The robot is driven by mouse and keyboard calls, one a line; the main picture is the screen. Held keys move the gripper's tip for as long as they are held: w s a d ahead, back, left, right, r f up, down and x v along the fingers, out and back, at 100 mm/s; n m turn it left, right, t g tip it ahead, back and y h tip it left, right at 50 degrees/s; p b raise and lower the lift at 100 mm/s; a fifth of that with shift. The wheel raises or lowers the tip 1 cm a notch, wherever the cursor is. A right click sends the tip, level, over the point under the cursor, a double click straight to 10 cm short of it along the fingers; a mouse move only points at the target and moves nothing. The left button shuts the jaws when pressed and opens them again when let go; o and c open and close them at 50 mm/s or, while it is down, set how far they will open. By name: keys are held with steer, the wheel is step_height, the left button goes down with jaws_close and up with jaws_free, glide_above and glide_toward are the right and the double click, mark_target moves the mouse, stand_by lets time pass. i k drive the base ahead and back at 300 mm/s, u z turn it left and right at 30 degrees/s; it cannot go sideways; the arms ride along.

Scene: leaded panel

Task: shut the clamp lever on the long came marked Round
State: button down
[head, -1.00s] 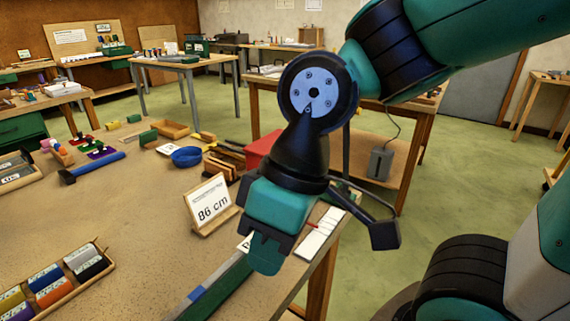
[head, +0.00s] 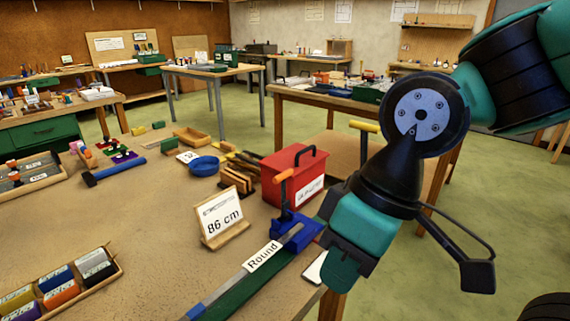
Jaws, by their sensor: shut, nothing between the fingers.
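The long grey came (head: 228,284) runs diagonally along the right edge of the bench, with a white label reading "Round" (head: 263,256) across it. At its far end sits a blue clamp (head: 301,232). Its lever (head: 284,198) stands upright with an orange grip (head: 284,174) at the top. My gripper (head: 339,274) is shut and empty, pointing down just right of the clamp near the bench edge. It is apart from the lever; whether it clears the clamp body is hard to tell.
A red box (head: 290,178) stands just behind the lever. A sign reading "86 cm" (head: 222,217) stands left of the clamp. A blue bowl (head: 203,166) and a blue-handled tool (head: 115,170) lie farther back. The bench middle is clear.

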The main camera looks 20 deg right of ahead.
mark_target(285, 204)
steer(key=i, duration=0.25)
steer(key=z, duration=0.55)
steer(key=k, duration=1.3)
steer(key=z, duration=0.7)
steer(key=i, duration=0.8)
steer(key=u, duration=0.55)
steer(key=i, duration=0.65)
steer(key=u, duration=0.8)
steer(key=i, duration=0.3)
steer(key=u, duration=0.35)
